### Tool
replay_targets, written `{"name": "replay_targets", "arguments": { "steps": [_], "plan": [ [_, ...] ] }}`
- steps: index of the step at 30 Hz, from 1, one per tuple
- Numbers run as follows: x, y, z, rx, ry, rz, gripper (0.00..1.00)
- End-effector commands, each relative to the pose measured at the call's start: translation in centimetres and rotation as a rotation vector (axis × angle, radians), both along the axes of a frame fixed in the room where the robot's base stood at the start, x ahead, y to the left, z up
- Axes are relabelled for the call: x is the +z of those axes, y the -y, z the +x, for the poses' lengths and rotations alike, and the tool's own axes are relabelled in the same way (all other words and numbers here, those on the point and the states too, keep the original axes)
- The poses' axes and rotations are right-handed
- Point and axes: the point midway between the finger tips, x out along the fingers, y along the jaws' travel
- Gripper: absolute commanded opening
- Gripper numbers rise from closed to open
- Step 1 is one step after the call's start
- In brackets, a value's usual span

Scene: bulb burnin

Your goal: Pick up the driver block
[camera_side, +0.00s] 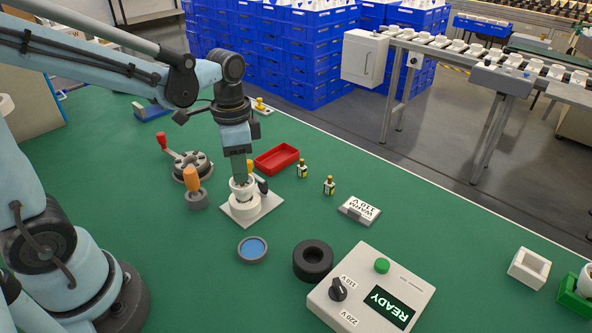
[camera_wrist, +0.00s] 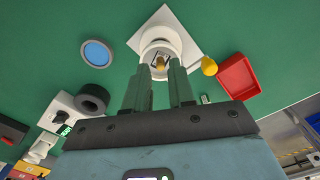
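My gripper (camera_side: 240,180) points down over a white cup-shaped housing (camera_side: 244,208) on a square white plate. In the wrist view its two green fingers (camera_wrist: 160,68) stand apart, with their tips at the housing's mouth (camera_wrist: 150,50). A small dark and tan block (camera_wrist: 160,62), which looks like a driver block, shows between the tips inside the housing. I cannot tell whether the fingers touch it. Two small white pieces with dark and yellow tops (camera_side: 302,169) (camera_side: 328,186), similar to driver blocks, stand on the green table right of the housing.
A red tray (camera_side: 277,158) lies behind the housing. A blue-centred disc (camera_side: 252,249), a black ring (camera_side: 313,260) and a READY test box (camera_side: 370,290) are in front. An orange-handled tool (camera_side: 192,180) stands left.

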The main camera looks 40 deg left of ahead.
Motion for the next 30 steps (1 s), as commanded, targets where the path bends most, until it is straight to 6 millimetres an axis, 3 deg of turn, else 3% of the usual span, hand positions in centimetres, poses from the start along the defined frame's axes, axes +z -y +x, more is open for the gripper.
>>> {"name": "replay_targets", "arguments": {
  "steps": [6, 14, 15, 18, 30],
  "plan": [
    [-1.8, 0.0, 0.0, 0.0, 0.0, 0.0, 0.24],
    [-2.1, 0.0, 0.0, 0.0, 0.0, -0.001, 0.24],
    [-2.1, 0.0, 0.0, 0.0, -0.001, -0.001, 0.14],
    [-2.1, 0.0, 0.0, 0.0, 0.0, 0.0, 0.0],
    [-2.1, -0.1, 0.0, 0.002, 0.001, 0.004, 0.0]
  ]
}}
